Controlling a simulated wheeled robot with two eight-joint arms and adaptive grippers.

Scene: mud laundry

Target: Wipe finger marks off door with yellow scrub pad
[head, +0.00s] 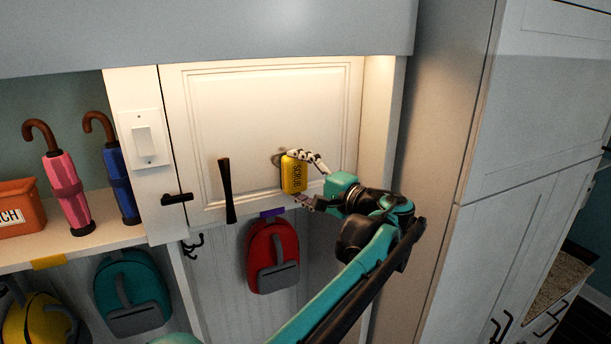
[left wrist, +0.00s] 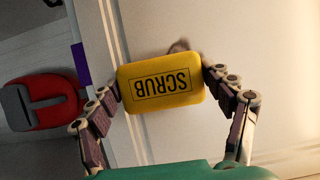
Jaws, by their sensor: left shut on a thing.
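The yellow scrub pad (head: 293,174), printed SCRUB, is between the fingers of my left gripper (head: 304,178), which is shut on it. The left wrist view shows the pad (left wrist: 161,88) gripped at both ends. The pad is in front of the lower right part of the white panelled door (head: 255,110); I cannot tell whether it touches. A brown smudge of finger marks (head: 277,160) shows on the door at the pad's upper left edge. In the left wrist view the marks (left wrist: 179,46) peek out past the pad's edge, the rest hidden. My right gripper is not in view.
A dark upright bar (head: 227,190) and a black latch (head: 176,198) are on or near the door's left part. A red backpack (head: 272,256) hangs below. Umbrellas (head: 68,190) and an orange bin (head: 20,208) stand on the left shelf. A tall cabinet (head: 480,170) is at right.

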